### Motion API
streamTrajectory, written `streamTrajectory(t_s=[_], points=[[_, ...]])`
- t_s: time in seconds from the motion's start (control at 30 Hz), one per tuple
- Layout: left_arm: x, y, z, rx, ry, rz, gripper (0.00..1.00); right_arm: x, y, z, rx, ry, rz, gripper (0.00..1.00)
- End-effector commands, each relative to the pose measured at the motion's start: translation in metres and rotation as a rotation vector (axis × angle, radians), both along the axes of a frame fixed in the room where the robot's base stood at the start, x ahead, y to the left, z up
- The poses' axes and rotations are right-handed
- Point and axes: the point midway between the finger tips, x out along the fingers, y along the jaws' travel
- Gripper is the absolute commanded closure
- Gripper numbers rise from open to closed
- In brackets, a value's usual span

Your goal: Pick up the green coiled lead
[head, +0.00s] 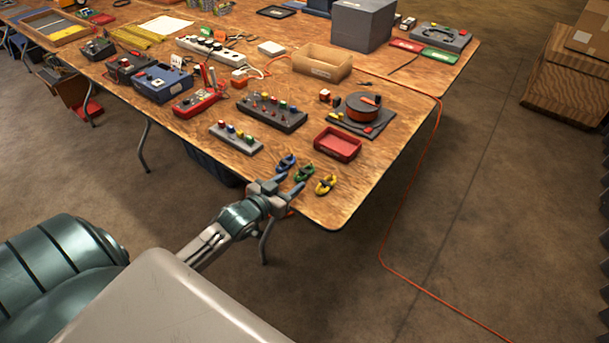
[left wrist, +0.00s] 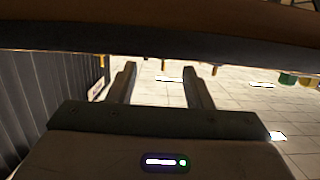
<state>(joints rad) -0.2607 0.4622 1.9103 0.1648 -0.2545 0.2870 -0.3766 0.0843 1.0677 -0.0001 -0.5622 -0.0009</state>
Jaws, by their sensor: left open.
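The green coiled lead (head: 304,173) lies on the wooden table near its front corner, between a blue coiled lead (head: 286,162) and a yellow coiled lead (head: 326,185). My left gripper (head: 291,184) is open at the table's front edge, close to the green lead on its near side. I see no lead held in it. In the left wrist view its two fingers (left wrist: 160,85) stand apart with nothing between them, and a dark-edged brown band crosses above them. I cannot clearly make out the green lead there. My right gripper is not in view.
A red tray (head: 338,145) stands behind the leads, with a cable reel (head: 362,110) beyond it. A grey block with coloured knobs (head: 236,138) is to the left. An orange cable (head: 412,195) runs off the table to the floor. The table corner right of the yellow lead is bare.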

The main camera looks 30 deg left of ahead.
Motion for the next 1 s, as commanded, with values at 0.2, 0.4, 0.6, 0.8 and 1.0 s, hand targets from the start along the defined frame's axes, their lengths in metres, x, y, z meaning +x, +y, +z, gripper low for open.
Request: streamTrajectory(t_s=[0.2,0.4,0.6,0.8,1.0], points=[[0.018,0.0,-0.006,-0.002,-0.002,0.0,0.54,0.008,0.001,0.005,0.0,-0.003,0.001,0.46],[0.045,0.0,-0.013,-0.002,-0.002,0.001,0.54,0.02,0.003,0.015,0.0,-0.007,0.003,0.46],[0.053,-0.001,-0.014,0.001,0.0,0.0,0.54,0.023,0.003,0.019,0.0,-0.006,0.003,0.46],[0.052,-0.001,-0.014,0.001,0.001,0.0,0.64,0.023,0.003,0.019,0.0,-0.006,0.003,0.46],[0.052,-0.001,-0.014,0.001,0.0,0.0,0.92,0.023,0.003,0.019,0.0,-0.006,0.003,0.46]])
